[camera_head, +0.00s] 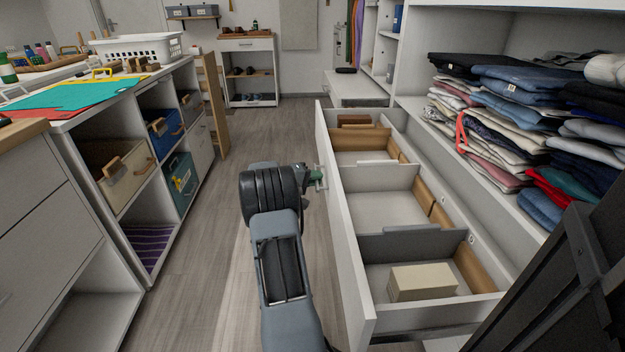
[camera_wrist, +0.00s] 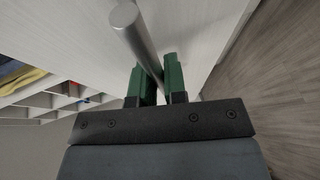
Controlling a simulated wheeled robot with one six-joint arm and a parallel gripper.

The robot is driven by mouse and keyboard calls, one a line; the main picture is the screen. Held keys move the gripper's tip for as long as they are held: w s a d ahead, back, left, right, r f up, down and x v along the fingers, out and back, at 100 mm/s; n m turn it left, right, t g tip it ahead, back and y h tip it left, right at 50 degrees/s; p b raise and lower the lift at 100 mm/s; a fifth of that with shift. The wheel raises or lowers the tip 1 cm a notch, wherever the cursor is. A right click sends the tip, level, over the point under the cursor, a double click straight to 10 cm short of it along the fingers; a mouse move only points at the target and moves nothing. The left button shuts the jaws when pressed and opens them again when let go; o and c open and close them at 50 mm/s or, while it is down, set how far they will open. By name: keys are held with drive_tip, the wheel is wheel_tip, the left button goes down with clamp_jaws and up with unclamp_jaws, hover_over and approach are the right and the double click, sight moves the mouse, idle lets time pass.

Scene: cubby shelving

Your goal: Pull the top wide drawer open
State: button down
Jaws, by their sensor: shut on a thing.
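The top wide drawer (camera_head: 345,240) is white and stands well out from its unit on the right in the head view. Inside are dividers, brown boards and a pale box (camera_head: 422,282). My gripper (camera_head: 318,178) is at the outer side of the drawer's front panel. In the wrist view, its green fingers (camera_wrist: 160,80) are shut on the round metal bar handle (camera_wrist: 139,35), one finger on each side. The white drawer front (camera_wrist: 205,35) fills the area behind the bar. In the head view my wrist partly hides the handle.
Folded clothes (camera_head: 500,125) lie on the shelf above the drawer's right side. A white cubby unit (camera_head: 150,160) with fabric bins stands on the left, with a white basket (camera_head: 138,48) on top. The wooden floor (camera_head: 190,260) between is clear.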

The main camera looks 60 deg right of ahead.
drive_tip(key=shift+w+a, duration=0.2)
drive_tip(key=shift+w, duration=0.05)
drive_tip(key=shift+w, duration=0.1)
drive_tip(key=c, duration=1.2)
unclamp_jaws()
drive_tip(key=p+v, duration=0.4)
drive_tip(key=v, duration=0.9)
drive_tip(key=shift+w+a, duration=0.2)
drive_tip(key=shift+a, duration=0.15)
